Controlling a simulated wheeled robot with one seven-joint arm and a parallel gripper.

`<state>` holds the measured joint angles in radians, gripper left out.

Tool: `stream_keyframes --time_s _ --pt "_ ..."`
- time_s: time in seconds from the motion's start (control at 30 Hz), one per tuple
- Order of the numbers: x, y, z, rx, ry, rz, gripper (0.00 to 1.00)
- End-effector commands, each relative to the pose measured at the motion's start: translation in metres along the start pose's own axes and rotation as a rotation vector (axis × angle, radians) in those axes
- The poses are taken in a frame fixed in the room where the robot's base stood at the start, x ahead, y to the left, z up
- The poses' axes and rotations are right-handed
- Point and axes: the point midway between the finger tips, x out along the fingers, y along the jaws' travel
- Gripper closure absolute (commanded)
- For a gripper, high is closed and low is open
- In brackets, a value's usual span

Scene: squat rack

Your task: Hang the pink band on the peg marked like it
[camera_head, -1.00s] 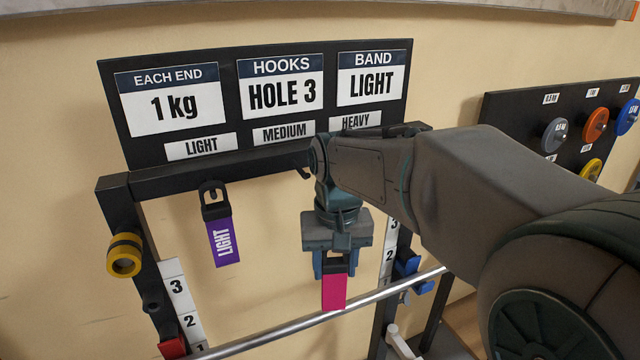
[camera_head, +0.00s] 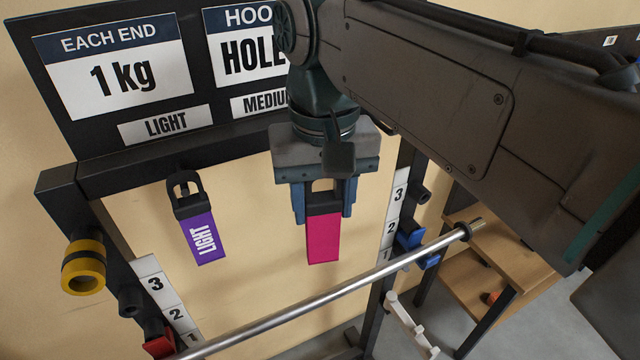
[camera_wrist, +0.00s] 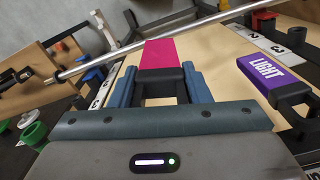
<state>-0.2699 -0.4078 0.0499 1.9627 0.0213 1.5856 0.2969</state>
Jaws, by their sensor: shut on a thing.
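The pink band (camera_head: 323,237) hangs from a black loop held by my gripper (camera_head: 323,205), whose blue fingers are shut on it. In the wrist view the pink band (camera_wrist: 160,53) sticks out beyond the fingers, with no writing legible on it. It hangs below the rack's top beam, in front of the wall. The top beam (camera_head: 130,168) carries labels: LIGHT (camera_head: 166,125) at left and a partly hidden MEDIUM (camera_head: 262,101). My arm hides the HEAVY label and the pegs on that side.
A purple band (camera_head: 202,238) marked LIGHT hangs under the LIGHT label. A metal bar (camera_head: 330,292) crosses in front, below the pink band. A yellow ring (camera_head: 83,268) sits on the left post. Hole numbers line both posts. A wooden shelf (camera_head: 495,250) stands at right.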

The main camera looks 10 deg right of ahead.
Motion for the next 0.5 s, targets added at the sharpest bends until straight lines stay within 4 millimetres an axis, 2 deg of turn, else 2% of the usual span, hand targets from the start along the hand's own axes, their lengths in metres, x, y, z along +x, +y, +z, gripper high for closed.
stream_keyframes --time_s 0.5 --pt "0.003 -0.008 -0.031 0.0 0.001 0.0 0.8"
